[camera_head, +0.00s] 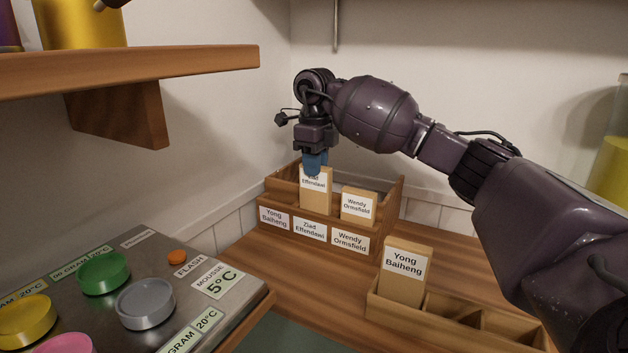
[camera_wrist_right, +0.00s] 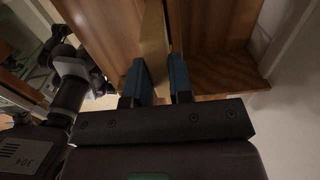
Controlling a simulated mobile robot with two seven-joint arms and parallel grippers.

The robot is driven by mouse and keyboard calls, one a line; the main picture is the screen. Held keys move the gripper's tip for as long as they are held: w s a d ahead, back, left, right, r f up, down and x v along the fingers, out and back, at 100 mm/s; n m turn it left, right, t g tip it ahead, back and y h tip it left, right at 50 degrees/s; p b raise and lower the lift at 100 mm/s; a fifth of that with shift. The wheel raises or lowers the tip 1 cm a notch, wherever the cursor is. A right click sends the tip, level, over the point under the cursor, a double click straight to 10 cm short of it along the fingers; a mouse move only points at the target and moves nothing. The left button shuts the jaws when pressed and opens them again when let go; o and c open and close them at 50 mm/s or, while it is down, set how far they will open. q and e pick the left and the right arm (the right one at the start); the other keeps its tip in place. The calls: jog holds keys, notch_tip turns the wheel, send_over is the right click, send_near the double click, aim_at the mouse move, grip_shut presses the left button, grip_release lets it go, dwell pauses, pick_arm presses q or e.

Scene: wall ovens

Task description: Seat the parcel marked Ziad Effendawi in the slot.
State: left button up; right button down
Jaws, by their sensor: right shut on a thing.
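The wooden parcel marked Ziad Effendawi (camera_head: 317,198) is upright in the middle slot of the wooden rack (camera_head: 274,226), above the front label Ziad Effendawi (camera_head: 310,229). Its lower end is hidden behind the rack's front wall, so I cannot see whether it touches the bottom. It stands higher than the neighbouring parcel. My right gripper (camera_head: 315,163) points down from above, its blue fingers shut on the parcel's top and partly covering its label. In the right wrist view the parcel (camera_wrist_right: 153,40) shows edge-on by the blue fingers (camera_wrist_right: 160,82). My left gripper is not in view.
The Wendy Ormsfield parcel (camera_head: 358,207) sits in the rack's right slot; the left slot looks empty. A parcel marked Yong Baiheng (camera_head: 404,275) stands in a front tray (camera_head: 395,311) with empty compartments. A button panel (camera_head: 165,265) lies left, below a shelf (camera_head: 190,62).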

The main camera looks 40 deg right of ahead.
aim_at(315, 179)
notch_tip(315, 179, down, 3)
jog(key=shift+f, duration=0.2)
jog(key=c, duration=1)
grip_release()
jog(key=shift+f, duration=0.15)
